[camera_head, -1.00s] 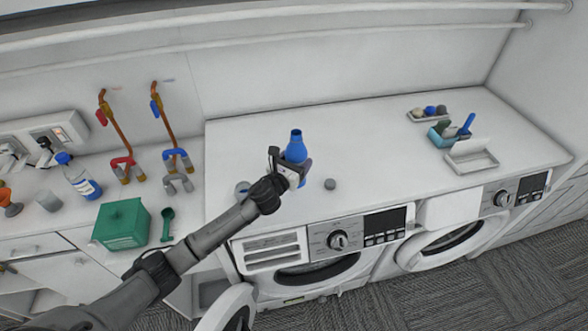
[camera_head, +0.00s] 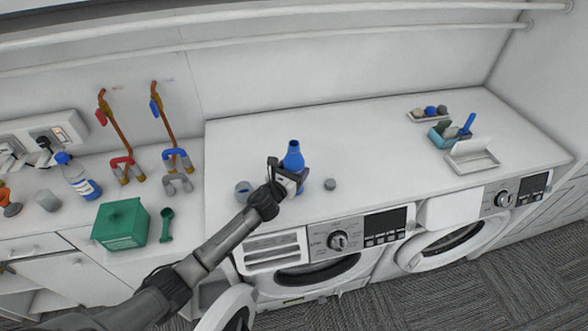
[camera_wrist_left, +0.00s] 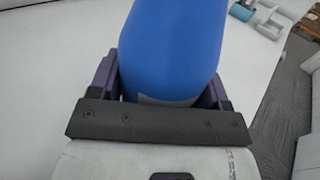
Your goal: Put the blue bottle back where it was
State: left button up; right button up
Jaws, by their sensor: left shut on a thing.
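The blue bottle (camera_head: 293,157) is upright over the white counter above the left washing machine, between the fingers of my left gripper (camera_head: 299,178). The left gripper is shut on it. In the left wrist view the bottle (camera_wrist_left: 172,45) fills the space between the two dark purple fingers, with a grey patch low on its side. My right gripper is not in view.
The white counter (camera_head: 380,140) is clear behind. A green box (camera_head: 121,223), green scoop (camera_head: 167,225) and clear bottle (camera_head: 80,178) are on the left counter.

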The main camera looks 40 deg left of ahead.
pick_arm(q)
jog(key=o, duration=1.2)
jog(key=shift+f, duration=0.1)
jog(key=shift+o, duration=0.2)
jog(key=shift+r, duration=0.25)
jog(key=s+d, duration=0.1)
jog(key=s, duration=1.1)
jog(key=shift+d+b, duration=0.25)
jog(key=shift+b, duration=0.15)
jog(key=shift+f, duration=0.1)
